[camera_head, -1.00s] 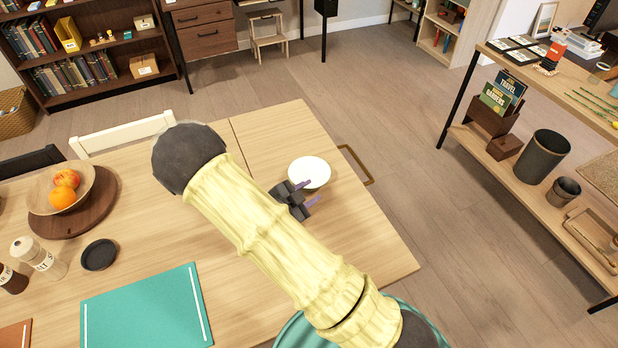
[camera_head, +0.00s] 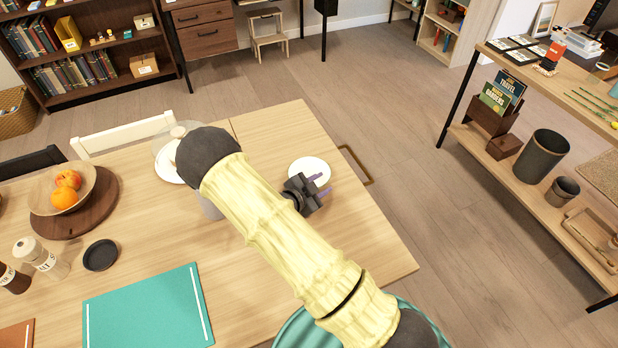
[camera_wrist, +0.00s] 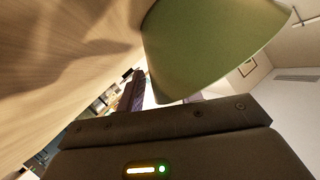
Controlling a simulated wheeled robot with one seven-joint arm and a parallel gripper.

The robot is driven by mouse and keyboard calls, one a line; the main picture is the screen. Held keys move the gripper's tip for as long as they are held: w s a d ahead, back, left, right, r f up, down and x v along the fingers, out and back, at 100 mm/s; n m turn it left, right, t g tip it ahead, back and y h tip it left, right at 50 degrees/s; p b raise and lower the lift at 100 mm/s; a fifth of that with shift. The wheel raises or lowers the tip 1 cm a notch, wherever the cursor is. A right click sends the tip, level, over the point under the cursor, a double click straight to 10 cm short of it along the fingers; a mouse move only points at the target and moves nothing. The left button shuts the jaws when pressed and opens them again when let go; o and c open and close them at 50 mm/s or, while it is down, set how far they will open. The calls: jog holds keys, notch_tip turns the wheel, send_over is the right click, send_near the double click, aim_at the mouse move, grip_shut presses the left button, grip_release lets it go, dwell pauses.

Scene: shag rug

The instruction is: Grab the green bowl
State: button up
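The green bowl (camera_wrist: 210,45) shows in the wrist view as a large green outer wall, close in front of my gripper. In the head view, a round white-topped dish (camera_head: 307,170) on the table beside my gripper appears to be this bowl seen from above, with no green showing. My gripper (camera_head: 324,182) is at the dish's lower right side, with its two purple fingers apart and nothing seen between them. In the wrist view, one finger (camera_wrist: 135,90) stands left of the green wall. The other is partly hidden below it. I cannot tell whether they touch.
The wooden table (camera_head: 375,250) is clear at its right corner. At its left are a fruit bowl (camera_head: 88,190), a black saucer (camera_head: 100,256), shakers (camera_head: 40,255) and a teal mat (camera_head: 150,310). A white plate (camera_head: 167,165) and a grey cup (camera_head: 209,207) lie partly behind my arm.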

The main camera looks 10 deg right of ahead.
dwell(0.4)
grip_shut()
notch_tip(320, 180, up, 10)
dwell(0.7)
dwell(0.4)
